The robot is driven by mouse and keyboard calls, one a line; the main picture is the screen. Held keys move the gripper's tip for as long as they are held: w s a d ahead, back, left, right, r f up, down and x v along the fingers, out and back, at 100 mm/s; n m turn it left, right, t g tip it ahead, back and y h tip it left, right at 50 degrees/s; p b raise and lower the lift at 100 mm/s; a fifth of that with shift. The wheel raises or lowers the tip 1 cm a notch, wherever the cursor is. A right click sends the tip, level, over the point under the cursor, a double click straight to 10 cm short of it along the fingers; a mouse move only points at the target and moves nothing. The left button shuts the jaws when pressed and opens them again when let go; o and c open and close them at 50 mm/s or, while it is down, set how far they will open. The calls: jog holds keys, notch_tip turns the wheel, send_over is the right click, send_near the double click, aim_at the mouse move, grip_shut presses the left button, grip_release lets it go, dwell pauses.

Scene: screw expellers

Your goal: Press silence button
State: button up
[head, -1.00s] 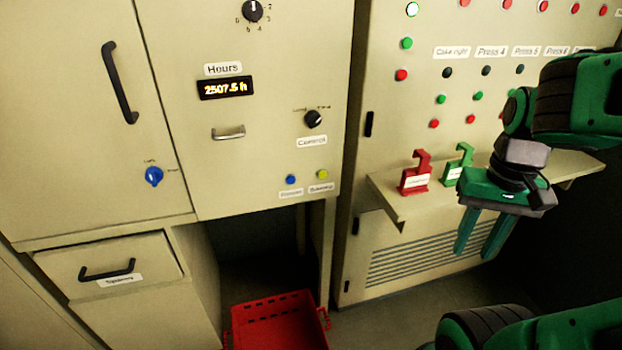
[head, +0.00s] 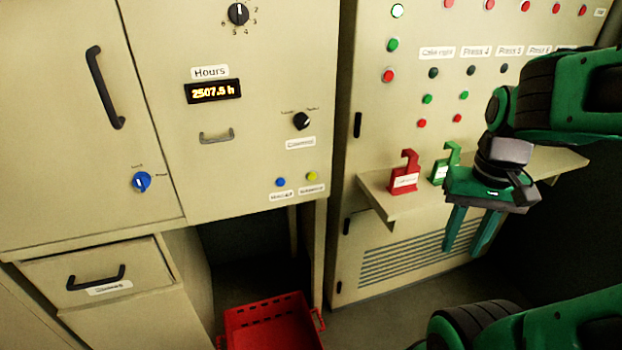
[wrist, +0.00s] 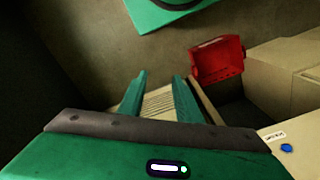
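A small blue button (head: 280,182) and a yellow button (head: 312,176) sit low on the middle cabinet front, each above a small white label. The label text is too blurred to read, so I cannot tell which one is silence. A blue button-like part beside a white label shows at the lower right of the wrist view (wrist: 286,147). My gripper (head: 466,250) is open and empty, pointing down in front of the right cabinet's shelf, well to the right of both buttons. Its two green fingers are apart in the wrist view (wrist: 161,76).
A shelf (head: 385,205) with a red hook-shaped holder (head: 405,180) and a green one (head: 440,172) is beside my gripper. Several buttons line the panel above. A red crate (head: 272,325) stands on the floor. A blue knob (head: 141,182) is at left.

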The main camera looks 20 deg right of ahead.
jog(key=shift+c, duration=0.3)
grip_shut()
dwell(1.6)
